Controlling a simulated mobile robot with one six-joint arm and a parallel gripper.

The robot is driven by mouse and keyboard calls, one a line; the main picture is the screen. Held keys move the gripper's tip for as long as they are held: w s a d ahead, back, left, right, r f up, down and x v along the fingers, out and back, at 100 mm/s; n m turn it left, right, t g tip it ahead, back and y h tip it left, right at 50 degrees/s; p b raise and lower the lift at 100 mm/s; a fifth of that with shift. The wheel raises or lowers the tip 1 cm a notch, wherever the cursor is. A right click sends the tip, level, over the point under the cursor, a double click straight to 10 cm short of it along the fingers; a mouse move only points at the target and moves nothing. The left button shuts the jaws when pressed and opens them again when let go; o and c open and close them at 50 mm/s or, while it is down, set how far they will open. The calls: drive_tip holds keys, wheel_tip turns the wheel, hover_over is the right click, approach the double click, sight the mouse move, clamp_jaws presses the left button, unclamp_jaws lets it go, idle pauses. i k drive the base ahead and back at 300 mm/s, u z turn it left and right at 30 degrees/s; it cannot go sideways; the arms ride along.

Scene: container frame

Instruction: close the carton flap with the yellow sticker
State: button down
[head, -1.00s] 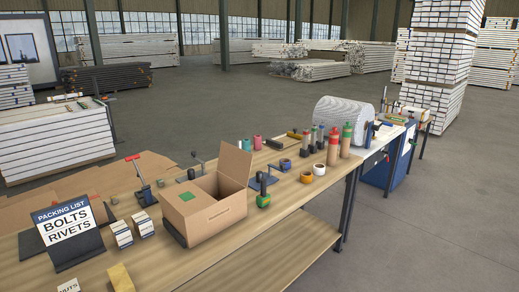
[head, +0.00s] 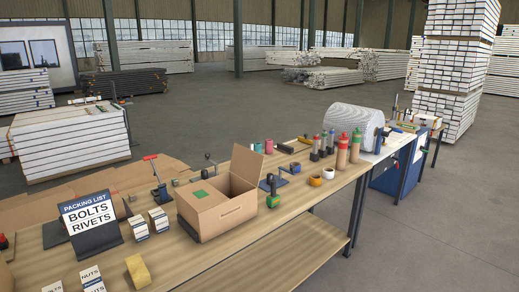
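An open brown cardboard carton (head: 222,213) stands on the workbench. One flap (head: 246,166) stands up at its far right side, and no sticker shows on the face I see. A panel at the carton's left carries a green sticker (head: 200,193) and looks folded down flat. I see no yellow sticker on the carton; the hidden faces cannot be told. The inside of the carton is partly visible and looks dark. My gripper is not in view.
Bare bench top lies in front of the carton.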

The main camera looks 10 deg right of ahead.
sight(247, 163)
drive_tip(key=u, duration=0.05)
drive_tip(key=i, duration=0.95)
drive_tip(key=z, duration=0.15)
drive_tip(key=k, duration=0.95)
drive_tip(key=u, duration=0.15)
drive_tip(key=i, duration=0.55)
